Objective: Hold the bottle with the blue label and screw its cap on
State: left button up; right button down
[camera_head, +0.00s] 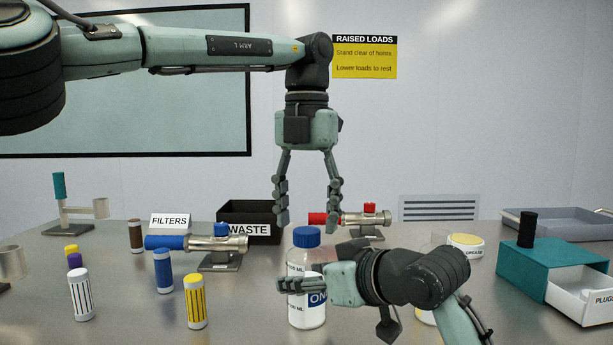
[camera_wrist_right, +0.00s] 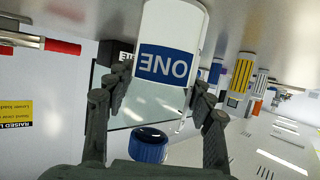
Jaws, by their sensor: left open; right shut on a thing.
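The bottle (camera_head: 307,316) with the blue label stands upright on the table in the head view. In the right wrist view the bottle (camera_wrist_right: 172,35) appears upside down with its blue "ONE" label (camera_wrist_right: 168,65) facing me. The blue cap (camera_head: 307,237) is at the bottle's top; it also shows in the right wrist view (camera_wrist_right: 148,146). I cannot tell how tightly it sits. My right gripper (camera_head: 300,285) is shut around the bottle's side; its fingers also flank it in the wrist view (camera_wrist_right: 160,88). My left gripper (camera_head: 306,222) is open, pointing down just above the cap, apparently empty.
Behind are the waste bin (camera_head: 262,232), the filters sign (camera_head: 170,223), a blue-ended fitting (camera_head: 205,245) and a red-ended fitting (camera_head: 355,220). Several filter cartridges stand at left, such as the yellow one (camera_head: 196,302). A grease tub (camera_head: 466,243) and teal plugs box (camera_head: 555,265) are at right.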

pick_arm(q)
notch_tip(320, 180, up, 10)
dwell(0.3)
pick_arm(e)
jog(key=c, duration=0.5)
grip_release()
jog(key=v, duration=1.2)
